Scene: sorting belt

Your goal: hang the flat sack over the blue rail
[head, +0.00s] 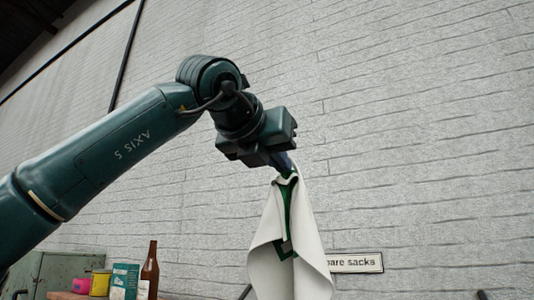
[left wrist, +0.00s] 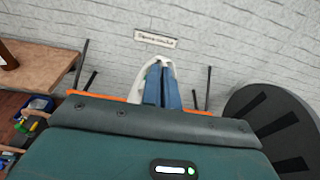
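The flat sack (head: 268,255) is white with a green pattern and hangs in folds from my left gripper (head: 286,167) in the head view. The gripper is shut on its top, and the sack's lower end runs out of the frame. In the left wrist view the blue fingers (left wrist: 162,86) are together, with white cloth (left wrist: 171,73) around their tips. An orange bar (left wrist: 84,95) runs between dark posts (left wrist: 208,88), partly hidden by my gripper. I cannot make out a blue rail in either view. My right gripper is in neither view.
A sign (head: 357,263) reading "...are sacks" is on the white brick wall (head: 420,130). At lower left are a brown bottle (head: 149,272), a green box (head: 124,281), a yellow tin (head: 100,283) and a grey-green cabinet (head: 52,273). A wooden table (left wrist: 42,66) shows in the wrist view.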

